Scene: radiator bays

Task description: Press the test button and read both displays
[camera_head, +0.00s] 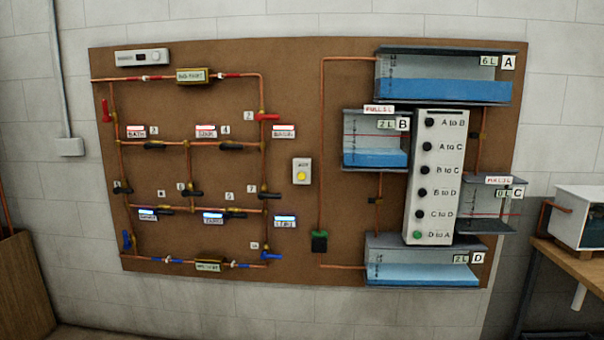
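A yellow round button (301,176) sits on a small white box (302,165) near the middle of the brown wall board. The lettering above it is too small to read. A yellow-edged box with a pale face (192,75) sits on the top pipe between red sections. A similar yellow-edged box (208,266) sits on the bottom pipe between blue sections. Their text is blurred, and I cannot tell for certain that these are the displays. Neither of my grippers is in view.
The board (290,90) carries pipes with red, black and blue valve handles. Tanks A (445,78), B (375,140), C (490,205) and D (420,265) surround a white panel (440,175) of several buttons, the lowest green. A wooden bench (575,262) stands at right.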

